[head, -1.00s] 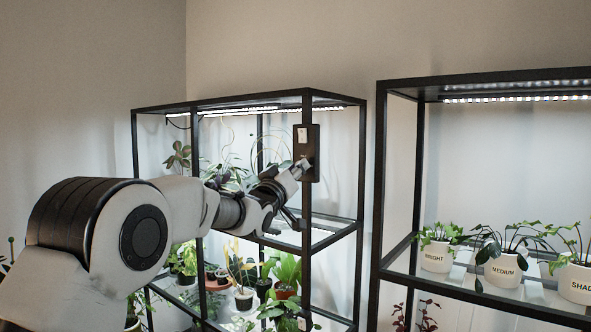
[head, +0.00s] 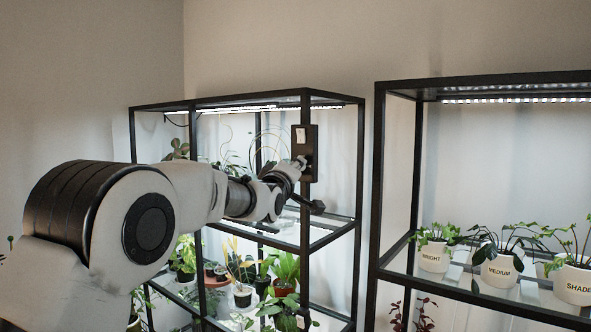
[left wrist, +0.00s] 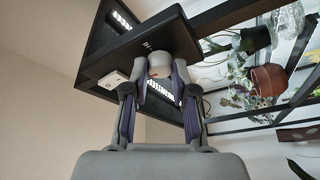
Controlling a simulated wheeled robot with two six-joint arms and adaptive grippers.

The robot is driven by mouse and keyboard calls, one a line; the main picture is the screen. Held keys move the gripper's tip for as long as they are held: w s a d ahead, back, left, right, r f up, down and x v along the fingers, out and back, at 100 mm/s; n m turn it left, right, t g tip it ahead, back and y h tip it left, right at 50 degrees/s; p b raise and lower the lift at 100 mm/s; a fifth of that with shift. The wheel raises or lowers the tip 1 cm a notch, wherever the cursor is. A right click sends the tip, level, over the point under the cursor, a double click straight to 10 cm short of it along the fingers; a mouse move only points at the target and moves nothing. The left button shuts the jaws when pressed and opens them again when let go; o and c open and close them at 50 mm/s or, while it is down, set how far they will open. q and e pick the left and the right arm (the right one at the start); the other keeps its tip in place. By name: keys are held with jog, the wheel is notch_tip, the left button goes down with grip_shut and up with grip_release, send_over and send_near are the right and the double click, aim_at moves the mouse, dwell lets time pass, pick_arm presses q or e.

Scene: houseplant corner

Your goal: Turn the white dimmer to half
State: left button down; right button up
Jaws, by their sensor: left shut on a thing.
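The white dimmer is a round pale knob (left wrist: 159,66) on a black control panel (left wrist: 139,47) in the left wrist view. The panel (head: 312,143) is fixed to the front corner post of the left plant rack in the head view, where my gripper hides most of the knob. My left gripper (head: 302,164) reaches the panel. In the left wrist view my left gripper (left wrist: 155,76) is shut on the knob, one finger on each side. Any pointer mark on the knob is too small to read. My right gripper is in neither view.
A small white rocker switch (head: 300,135) sits above the knob on the panel. The left rack's black frame (head: 305,215) and plants (head: 285,270) are close to my arm. A second rack (head: 378,200) at right holds labelled white pots (head: 502,270). Between the racks is a gap.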

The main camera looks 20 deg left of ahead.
pick_arm(q)
jog(key=shift+r, duration=0.15)
jog(key=c, duration=0.9)
grip_release()
jog(key=shift+c, duration=0.2)
jog(key=s+f, duration=0.2)
jog(key=s, duration=0.9)
jog(key=shift+s, duration=0.4)
jog(key=shift+w+a+f, duration=0.1)
jog(key=shift+a, duration=0.05)
